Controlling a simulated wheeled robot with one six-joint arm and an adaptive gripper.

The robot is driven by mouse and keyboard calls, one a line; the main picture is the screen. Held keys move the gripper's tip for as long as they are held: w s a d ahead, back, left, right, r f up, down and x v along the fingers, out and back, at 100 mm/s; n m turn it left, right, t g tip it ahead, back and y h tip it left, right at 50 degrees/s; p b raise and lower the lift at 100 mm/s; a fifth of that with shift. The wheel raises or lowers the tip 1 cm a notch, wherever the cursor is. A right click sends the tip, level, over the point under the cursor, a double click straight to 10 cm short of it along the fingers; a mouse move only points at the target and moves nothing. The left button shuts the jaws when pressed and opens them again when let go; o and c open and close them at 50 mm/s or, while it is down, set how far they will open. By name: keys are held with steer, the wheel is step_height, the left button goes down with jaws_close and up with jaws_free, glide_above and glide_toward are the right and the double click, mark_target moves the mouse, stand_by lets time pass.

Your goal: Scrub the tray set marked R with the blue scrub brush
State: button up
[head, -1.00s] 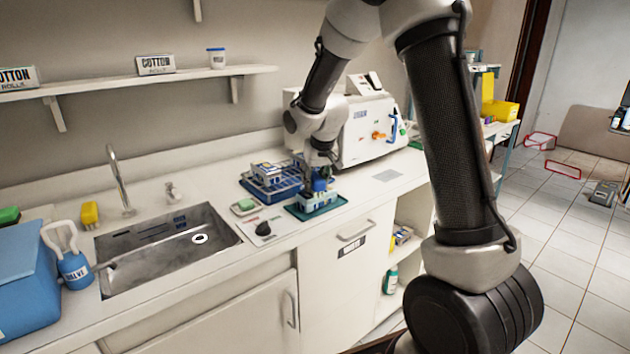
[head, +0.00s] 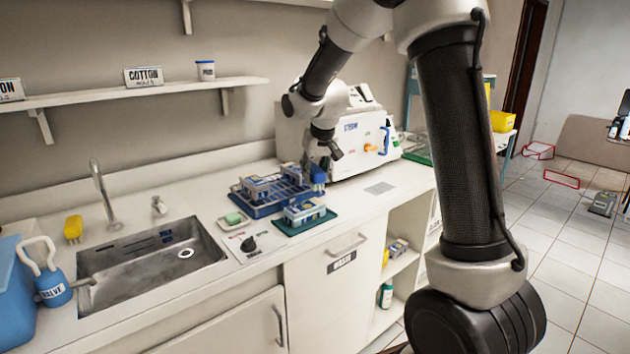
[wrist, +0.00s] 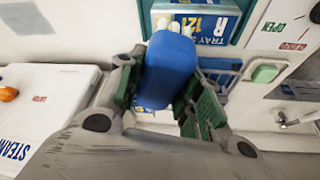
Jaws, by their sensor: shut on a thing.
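The tray set marked R (wrist: 212,22) shows its "TRAY 121 R" label at the top of the wrist view. It appears to be the set (head: 306,211) on the green mat (head: 283,229) near the counter's front edge in the head view. My gripper (head: 318,172) is shut on the blue scrub brush (wrist: 168,68), between its green-padded fingers. In the head view the brush (head: 317,177) is behind and above this set, by the right end of the blue rack. I cannot tell whether the brush touches anything.
A blue rack (head: 252,211) holding another tray set (head: 258,188) stands just behind. The white steam machine (head: 352,150) is close on the right. Green soap (head: 233,218), a black knob (head: 248,243) and the sink (head: 150,265) lie left. Counter right of the mat is mostly clear.

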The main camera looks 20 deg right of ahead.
steer(key=shift+r, duration=1.3)
